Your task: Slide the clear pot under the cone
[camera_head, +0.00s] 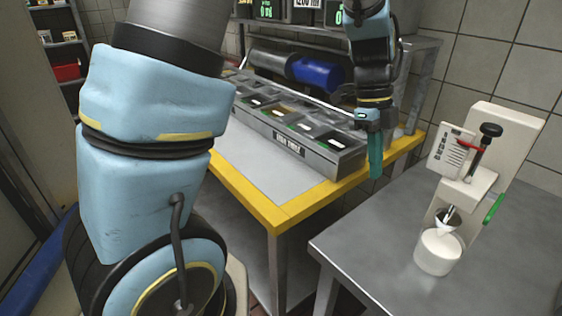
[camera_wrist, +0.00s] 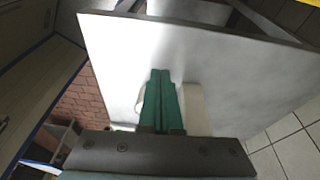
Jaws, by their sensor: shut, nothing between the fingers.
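A whitish pot (camera_head: 437,256) stands upright on the grey metal table, at the foot of a cream-coloured dispenser (camera_head: 510,140). The dispenser's small cone (camera_head: 447,217) is directly above the pot in the head view; whether they touch is unclear. My gripper (camera_head: 375,172) hangs with its teal fingers pointing down, left of the dispenser and well above and apart from the pot. In the wrist view the fingers (camera_wrist: 162,100) are pressed together and empty. Pale shapes (camera_wrist: 194,108) show on both sides behind them, partly hidden; I cannot tell what they are.
The grey table (camera_head: 375,240) is bare left of the pot. A yellow-edged counter (camera_head: 270,215) with a row of ingredient bins (camera_head: 300,140) stands to its left, with a gap between. The dispenser has a black-knobbed lever (camera_head: 490,131) and a green strip (camera_head: 494,209).

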